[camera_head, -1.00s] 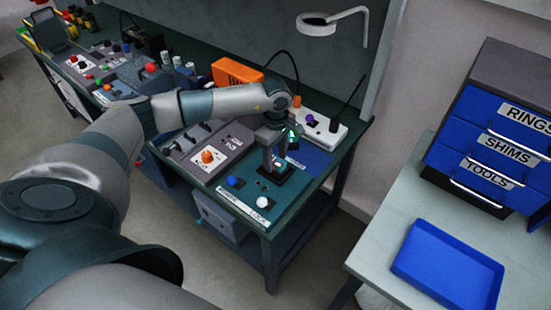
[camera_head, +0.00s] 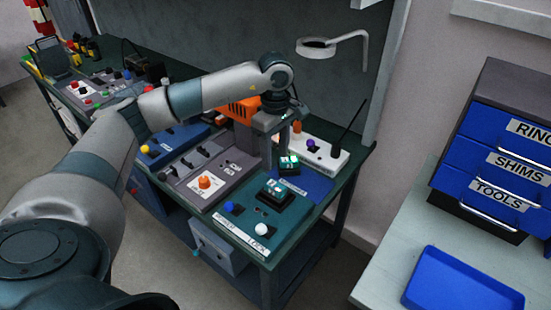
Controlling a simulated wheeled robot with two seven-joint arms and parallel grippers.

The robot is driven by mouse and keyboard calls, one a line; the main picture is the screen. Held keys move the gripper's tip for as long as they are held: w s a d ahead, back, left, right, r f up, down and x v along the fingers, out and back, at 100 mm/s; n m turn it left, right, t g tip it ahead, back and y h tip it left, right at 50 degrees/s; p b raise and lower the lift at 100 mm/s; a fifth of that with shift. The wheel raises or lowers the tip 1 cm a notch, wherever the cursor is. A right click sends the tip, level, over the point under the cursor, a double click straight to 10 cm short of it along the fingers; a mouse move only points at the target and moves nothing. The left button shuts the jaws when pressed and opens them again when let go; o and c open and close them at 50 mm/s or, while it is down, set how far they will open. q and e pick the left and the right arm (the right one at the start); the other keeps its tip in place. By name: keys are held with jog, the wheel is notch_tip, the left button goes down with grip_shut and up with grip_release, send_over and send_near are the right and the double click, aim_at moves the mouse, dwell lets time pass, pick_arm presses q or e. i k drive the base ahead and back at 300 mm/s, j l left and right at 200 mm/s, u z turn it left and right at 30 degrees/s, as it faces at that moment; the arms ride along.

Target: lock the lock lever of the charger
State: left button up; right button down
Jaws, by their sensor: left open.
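The teal box (camera_head: 292,218) at the front right corner of the bench carries a label strip (camera_head: 240,234) on which "LOCK" can be read. A small dark device with a lit teal top sits upright in the black socket (camera_head: 275,194) on it. A blue knob (camera_head: 233,208) and a white knob (camera_head: 262,229) stand along its front edge. I cannot tell which part is the lock lever. My left gripper (camera_head: 275,160) is open and empty, pointing down above and behind the socket, apart from the device. My right gripper is out of view.
A second small device with a lit green top (camera_head: 289,163) stands near the blue mat (camera_head: 312,186). A grey panel with an orange knob (camera_head: 204,182) lies left of the teal box. A white box with an antenna (camera_head: 325,155) is behind. Blue drawers and a tray (camera_head: 462,283) stand right.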

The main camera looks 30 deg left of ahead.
aim_at(261, 228)
jog(key=u, duration=1.2)
